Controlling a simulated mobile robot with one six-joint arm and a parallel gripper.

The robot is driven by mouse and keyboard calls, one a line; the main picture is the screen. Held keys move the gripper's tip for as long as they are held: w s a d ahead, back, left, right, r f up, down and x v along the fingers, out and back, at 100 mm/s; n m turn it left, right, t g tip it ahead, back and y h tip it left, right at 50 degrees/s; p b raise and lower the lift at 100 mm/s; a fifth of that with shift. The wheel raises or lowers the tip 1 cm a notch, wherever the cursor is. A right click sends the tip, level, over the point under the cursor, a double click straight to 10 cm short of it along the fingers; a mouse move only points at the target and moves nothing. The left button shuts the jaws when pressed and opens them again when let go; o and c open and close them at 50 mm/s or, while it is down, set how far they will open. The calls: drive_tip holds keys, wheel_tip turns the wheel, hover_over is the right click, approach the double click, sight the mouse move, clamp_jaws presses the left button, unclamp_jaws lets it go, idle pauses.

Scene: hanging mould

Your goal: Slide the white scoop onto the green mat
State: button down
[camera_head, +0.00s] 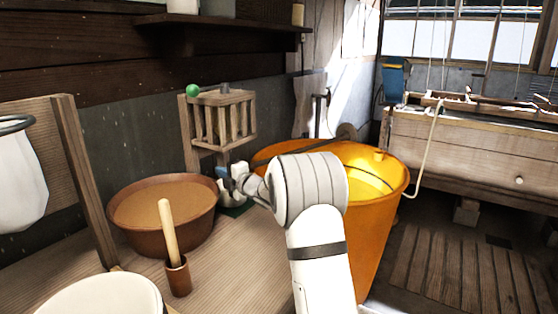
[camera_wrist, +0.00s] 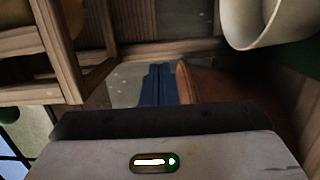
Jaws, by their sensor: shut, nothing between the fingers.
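The white scoop (camera_wrist: 268,24) shows as a pale round cup at the top right of the wrist view; in the head view it is a small pale shape (camera_head: 232,197), partly hidden behind my wrist. The green mat (camera_head: 236,211) shows as a dark green patch around the scoop's base, and as a strip in the wrist view (camera_wrist: 302,56). I cannot tell how much of the scoop rests on it. My gripper (camera_wrist: 159,84) has blue fingers, shut and empty, to the left of the scoop in the wrist view and apart from it. In the head view, my gripper (camera_head: 221,172) is above and left of the scoop.
A brown bowl (camera_head: 120,232) stands to the left, close to my fingers in the wrist view. A wooden slatted rack (camera_head: 222,97) with a green ball (camera_head: 192,91) is behind. A yellow tub (camera_head: 375,235) is on the right. A pestle cup (camera_head: 178,280) stands in front.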

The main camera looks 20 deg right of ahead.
drive_tip(key=w+d+p, duration=0.2)
drive_tip(key=d, duration=1.9)
drive_tip(key=s+a+r+m+h+p, duration=0.25)
drive_tip(key=r+m+h, duration=0.4)
drive_tip(key=r, duration=0.35)
drive_tip(key=s+a+r+m+g+h+p, duration=0.2)
drive_tip(key=s+a+r+m+h+p, duration=0.15)
drive_tip(key=s+m, duration=0.4)
drive_tip(key=s+a+f+m+g+p, duration=0.2)
drive_tip(key=s+a+m+g, duration=0.1)
drive_tip(key=s, duration=1.1)
drive_tip(key=s+a+f+m+g+y+p, duration=0.1)
drive_tip(key=s+a+f+m+g+p, duration=0.1)
drive_tip(key=s+a, duration=0.6)
drive_tip(key=s+a+f+m+g+y+p, duration=0.1)
drive_tip(key=s+a+m+g, duration=0.3)
drive_tip(key=s, duration=1.6)
drive_tip(key=a+f+g+p, duration=0.1)
drive_tip(key=g, duration=0.1)
drive_tip(key=shift+a+f+g+p, duration=0.2)
drive_tip(key=shift+f+g+p, duration=0.1)
drive_tip(key=shift+f+p, duration=0.1)
